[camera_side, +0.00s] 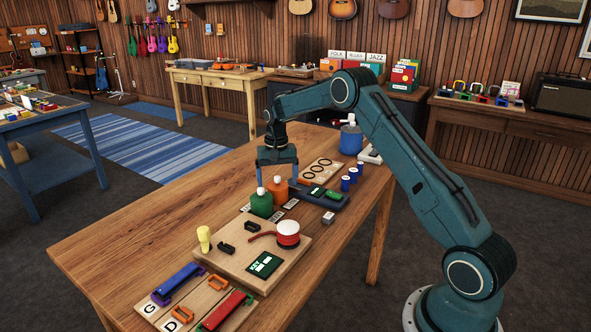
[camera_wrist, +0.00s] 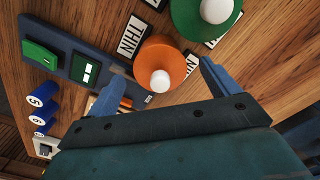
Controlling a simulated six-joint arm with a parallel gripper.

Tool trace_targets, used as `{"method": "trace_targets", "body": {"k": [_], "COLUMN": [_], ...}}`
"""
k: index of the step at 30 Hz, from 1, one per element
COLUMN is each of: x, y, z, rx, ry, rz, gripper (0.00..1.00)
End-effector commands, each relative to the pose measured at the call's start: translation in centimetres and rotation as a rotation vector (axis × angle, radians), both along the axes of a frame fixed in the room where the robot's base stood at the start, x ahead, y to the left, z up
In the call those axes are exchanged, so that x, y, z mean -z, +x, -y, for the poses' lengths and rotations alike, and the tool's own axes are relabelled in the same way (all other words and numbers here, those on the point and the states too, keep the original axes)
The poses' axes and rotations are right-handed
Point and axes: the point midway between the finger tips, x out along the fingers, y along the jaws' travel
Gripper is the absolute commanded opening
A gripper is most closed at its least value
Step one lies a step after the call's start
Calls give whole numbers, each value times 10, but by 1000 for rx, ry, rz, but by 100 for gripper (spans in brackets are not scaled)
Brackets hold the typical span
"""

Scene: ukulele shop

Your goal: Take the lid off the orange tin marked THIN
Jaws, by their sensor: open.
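The orange tin (camera_side: 278,194) stands upright on the wooden table, with a pale rounded knob on its lid. In the wrist view the orange tin (camera_wrist: 168,62) lies just ahead of my gripper, with a THIN label (camera_wrist: 131,36) beside it. The green tin (camera_side: 261,203) stands next to it, and it also shows in the wrist view (camera_wrist: 196,20). My gripper (camera_side: 277,178) is above and around the orange tin's top in the side view. In the wrist view my gripper (camera_wrist: 166,84) has its two blue fingers apart, with nothing held. I cannot tell whether a finger touches the tin.
A dark tray (camera_side: 325,197) with green pieces lies right of the tins. Blue cylinders (camera_side: 349,180) stand beyond it. The table's left side (camera_side: 150,225) is clear.

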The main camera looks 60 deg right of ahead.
Motion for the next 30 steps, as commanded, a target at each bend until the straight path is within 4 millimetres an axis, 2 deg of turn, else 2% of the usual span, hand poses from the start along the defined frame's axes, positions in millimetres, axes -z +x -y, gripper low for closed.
{"method": "trace_targets", "body": {"k": [10,15,17,18,30], "x": [0,0,0,0,-2], "y": [0,0,0,0,0], "z": [0,0,0,0,0], "rx": [0,0,0,0,0], "ry": [0,0,0,0,0], "rz": [0,0,0,0,0], "gripper": [87,54,42,39,39]}}
